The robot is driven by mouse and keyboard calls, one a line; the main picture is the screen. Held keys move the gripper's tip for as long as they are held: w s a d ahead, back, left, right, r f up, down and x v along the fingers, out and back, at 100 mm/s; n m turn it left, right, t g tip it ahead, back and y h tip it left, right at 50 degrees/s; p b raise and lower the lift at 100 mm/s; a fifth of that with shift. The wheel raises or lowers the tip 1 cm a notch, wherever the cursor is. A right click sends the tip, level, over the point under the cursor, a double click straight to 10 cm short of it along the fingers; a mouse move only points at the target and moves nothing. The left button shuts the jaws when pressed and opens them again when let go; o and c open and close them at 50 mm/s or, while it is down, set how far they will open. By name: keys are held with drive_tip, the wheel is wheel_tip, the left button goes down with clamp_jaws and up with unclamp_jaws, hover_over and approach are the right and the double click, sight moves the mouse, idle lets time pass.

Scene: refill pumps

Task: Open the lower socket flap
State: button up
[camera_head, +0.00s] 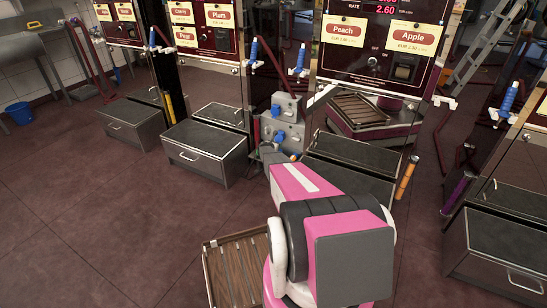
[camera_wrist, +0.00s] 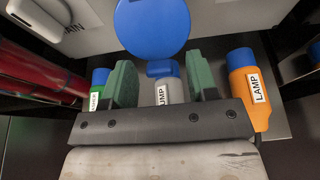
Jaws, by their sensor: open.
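A grey socket box (camera_head: 292,108) stands between the pumps in the head view. It carries an upper blue flap (camera_head: 276,110) and a lower blue flap (camera_head: 279,136). In the wrist view a round blue flap (camera_wrist: 152,25) lies just beyond my fingertips; it looks shut, and I cannot tell for sure which flap it is. My gripper (camera_wrist: 162,70) is open, its two green fingers apart. A grey piece with a blue end, labelled PUMP (camera_wrist: 168,90), shows between the fingers. I see no grip on it. My arm partly hides the area below the box in the head view.
An orange piece labelled LAMP (camera_wrist: 245,88) is right of my fingers; a green-and-blue one (camera_wrist: 97,90) is left. Red hoses or cables (camera_wrist: 45,75) run at the left. Pump cabinets with a grey step (camera_head: 205,150) flank the box. A wooden crate (camera_head: 232,265) lies on the floor.

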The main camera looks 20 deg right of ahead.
drive_tip(key=shift+w+d+f+t+h, duration=0.45)
drive_tip(key=shift+t+h, duration=0.25)
drive_tip(key=shift+h, duration=0.1)
drive_tip(key=shift+w+d+f+t+h, duration=0.4)
drive_tip(key=shift+t+h, duration=0.3)
drive_tip(key=shift+h, duration=0.1)
drive_tip(key=v, duration=1.2)
drive_tip(key=s+a+r+m+g+y, duration=0.1)
drive_tip(key=s+r+m+g, duration=0.3)
drive_tip(key=s+r+m, duration=0.4)
drive_tip(key=s+a+r+m+g+y, duration=0.2)
drive_tip(key=s+r+m, duration=0.6)
drive_tip(key=s, duration=0.8)
drive_tip(key=shift+a+r+m+g, duration=0.3)
drive_tip(key=shift+a+r+g, duration=0.75)
drive_tip(key=shift+g, duration=0.75)
drive_tip(key=shift+a+f, duration=0.1)
drive_tip(key=shift+f, duration=0.05)
